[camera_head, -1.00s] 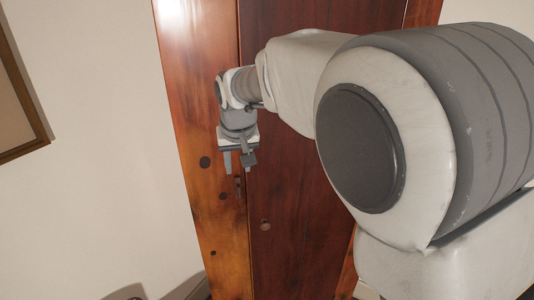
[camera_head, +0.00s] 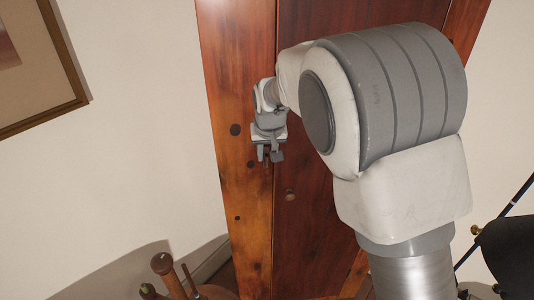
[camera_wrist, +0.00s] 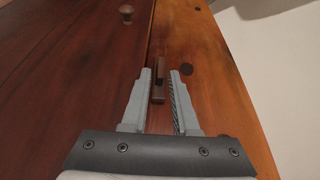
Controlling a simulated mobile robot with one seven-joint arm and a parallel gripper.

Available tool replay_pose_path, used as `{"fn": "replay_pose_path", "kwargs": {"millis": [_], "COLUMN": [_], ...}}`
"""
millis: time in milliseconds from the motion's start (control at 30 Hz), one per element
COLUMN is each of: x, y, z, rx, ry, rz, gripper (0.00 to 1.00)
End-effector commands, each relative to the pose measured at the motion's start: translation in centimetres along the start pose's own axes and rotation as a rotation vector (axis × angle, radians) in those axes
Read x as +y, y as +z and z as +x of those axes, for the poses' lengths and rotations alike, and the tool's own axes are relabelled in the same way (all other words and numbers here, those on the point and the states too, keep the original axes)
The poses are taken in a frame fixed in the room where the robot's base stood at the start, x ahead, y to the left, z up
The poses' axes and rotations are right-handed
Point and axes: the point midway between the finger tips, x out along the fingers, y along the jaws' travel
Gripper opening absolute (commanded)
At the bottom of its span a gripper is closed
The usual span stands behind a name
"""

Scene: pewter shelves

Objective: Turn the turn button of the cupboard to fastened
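The cupboard's turn button (camera_wrist: 158,79) is a small brown wooden bar beside the seam between the dark red door (camera_wrist: 70,75) and the lighter orange-brown frame (camera_wrist: 205,85). In the wrist view it stands lengthwise along the seam. My gripper (camera_wrist: 160,72) is open, with one finger on each side of the button; I cannot tell whether either finger touches it. In the head view my gripper (camera_head: 270,156) is at the door's left edge, and its fingers mostly hide the button. A round knob (camera_head: 290,195) is on the door, lower right of my gripper; it also shows in the wrist view (camera_wrist: 126,12).
A framed picture (camera_head: 40,75) hangs on the pale wall left of the cupboard. Wooden posts (camera_head: 165,268) stand at the lower left. A dark object (camera_head: 508,250) is at the lower right. My arm covers much of the door in the head view.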

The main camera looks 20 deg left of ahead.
Motion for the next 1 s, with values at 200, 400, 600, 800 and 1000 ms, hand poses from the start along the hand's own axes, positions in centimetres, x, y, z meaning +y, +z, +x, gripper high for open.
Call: {"fn": "replay_pose_path", "kwargs": {"millis": [200,400,600,800,1000], "x": [0.0,0.0,0.2,0.6,1.1], "y": [0.0,0.0,0.1,0.1,0.2], "z": [0.0,0.0,0.1,0.3,0.6], "rx": [0.0,0.0,0.0,0.002,0.004], "ry": [0.0,-0.001,-0.027,-0.106,-0.233], "rz": [0.0,0.001,0.015,0.05,0.103], "gripper": [0.0,0.0,0.0,0.0,0.0]}}
